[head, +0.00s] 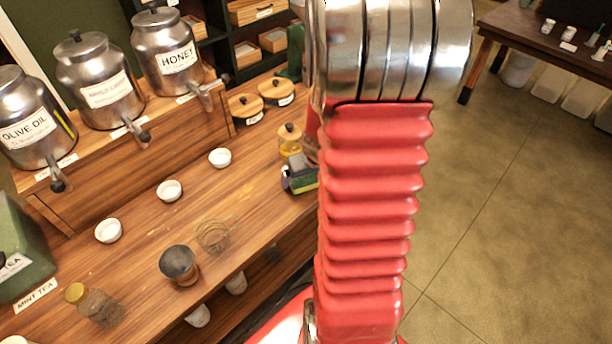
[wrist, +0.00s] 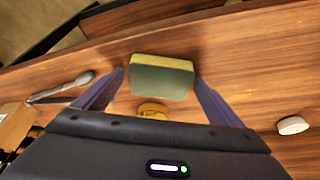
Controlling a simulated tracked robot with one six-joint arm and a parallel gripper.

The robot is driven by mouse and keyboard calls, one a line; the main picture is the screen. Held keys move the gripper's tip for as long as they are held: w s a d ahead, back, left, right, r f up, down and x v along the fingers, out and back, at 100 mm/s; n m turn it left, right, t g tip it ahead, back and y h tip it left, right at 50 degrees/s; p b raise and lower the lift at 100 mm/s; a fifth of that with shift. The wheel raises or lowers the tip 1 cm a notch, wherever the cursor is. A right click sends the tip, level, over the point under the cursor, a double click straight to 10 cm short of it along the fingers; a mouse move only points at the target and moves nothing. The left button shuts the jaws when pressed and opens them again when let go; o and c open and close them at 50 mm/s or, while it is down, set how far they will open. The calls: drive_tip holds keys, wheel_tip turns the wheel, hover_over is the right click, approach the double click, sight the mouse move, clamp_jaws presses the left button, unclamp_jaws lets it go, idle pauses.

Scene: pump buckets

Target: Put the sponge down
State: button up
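The sponge (wrist: 160,78), green with a yellow layer, sits between the two fingertips of my gripper (wrist: 160,82) in the wrist view. Both fingers press close against its sides. In the head view the sponge (head: 305,186) shows beside my red arm, over the right edge of the wooden counter (head: 215,190). My gripper in the head view is mostly hidden by the arm. I cannot tell whether the sponge touches the counter.
A yellow-topped jar (head: 289,138) stands close behind the sponge. Metal dispensers (head: 100,82) stand on a raised wooden shelf. Counter between bowls is clear.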

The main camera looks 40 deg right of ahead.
drive_tip(key=shift+r, duration=0.2)
drive_tip(key=shift+s+a+r, duration=0.1)
drive_tip(key=shift+s+r, duration=0.1)
drive_tip(key=shift+r, duration=0.4)
drive_tip(key=v, duration=1)
drive_tip(key=shift+r, duration=0.25)
drive_tip(key=shift+s, duration=0.1)
drive_tip(key=s+a+r+n, duration=0.1)
drive_tip(key=a+r, duration=0.3)
drive_tip(key=a, duration=0.4)
drive_tip(key=s+a+r+n+y, duration=0.1)
drive_tip(key=a+r, duration=0.3)
drive_tip(key=a, duration=0.5)
drive_tip(key=s+a+r+n+t, duration=0.1)
drive_tip(key=s+a+r+n, duration=0.1)
drive_tip(key=a, duration=0.6)
wheel_tip(320, 180, up, 3)
drive_tip(key=shift+s+a+f+y, duration=0.1)
drive_tip(key=shift+s+a+y, duration=0.25)
drive_tip(key=shift+s, duration=0.2)
drive_tip(key=shift+c, duration=0.5)
